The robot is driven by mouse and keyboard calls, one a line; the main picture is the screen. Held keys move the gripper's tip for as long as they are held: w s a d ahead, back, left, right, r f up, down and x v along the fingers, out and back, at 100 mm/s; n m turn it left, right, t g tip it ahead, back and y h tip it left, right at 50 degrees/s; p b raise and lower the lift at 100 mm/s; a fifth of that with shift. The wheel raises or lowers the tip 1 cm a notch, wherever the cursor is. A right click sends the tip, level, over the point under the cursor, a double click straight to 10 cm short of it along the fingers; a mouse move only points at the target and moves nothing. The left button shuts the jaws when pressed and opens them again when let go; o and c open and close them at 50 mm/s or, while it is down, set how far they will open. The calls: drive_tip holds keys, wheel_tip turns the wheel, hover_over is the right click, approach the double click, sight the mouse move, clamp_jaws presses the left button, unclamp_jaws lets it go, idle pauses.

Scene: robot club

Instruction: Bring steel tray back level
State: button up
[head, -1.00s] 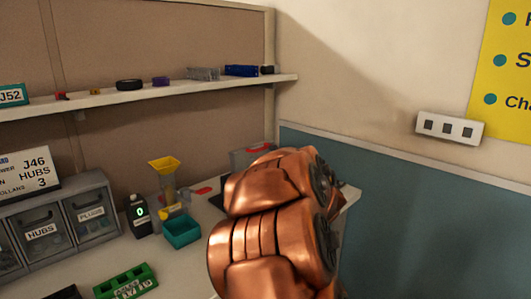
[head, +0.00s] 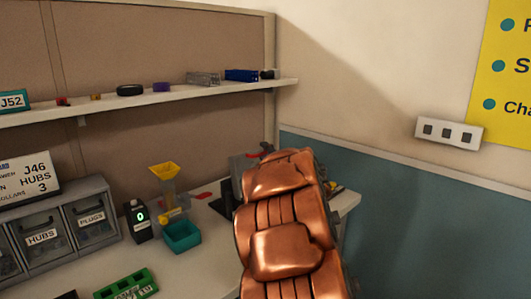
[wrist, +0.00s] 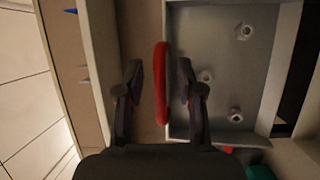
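The steel tray (wrist: 222,60) fills the right of the wrist view, a grey shallow box with several small round metal pieces in it. A red handle (wrist: 160,84) runs along its left side. My gripper (wrist: 160,88) is open, with one finger on each side of the red handle and gaps showing between. In the head view a grey box with red on it (head: 238,163), likely the tray, shows behind my copper arm, which hides most of it. I cannot tell its tilt.
On the bench stand a yellow funnel dispenser (head: 164,178), a teal bin (head: 181,236), a black counter box (head: 138,220), grey drawers (head: 60,236) and a green block (head: 127,284). A shelf (head: 180,98) with small parts runs above. A wall is at right.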

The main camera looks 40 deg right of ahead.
drive_tip(key=shift+w+d, duration=0.1)
drive_tip(key=shift+w, duration=0.1)
clamp_jaws()
idle(0.6)
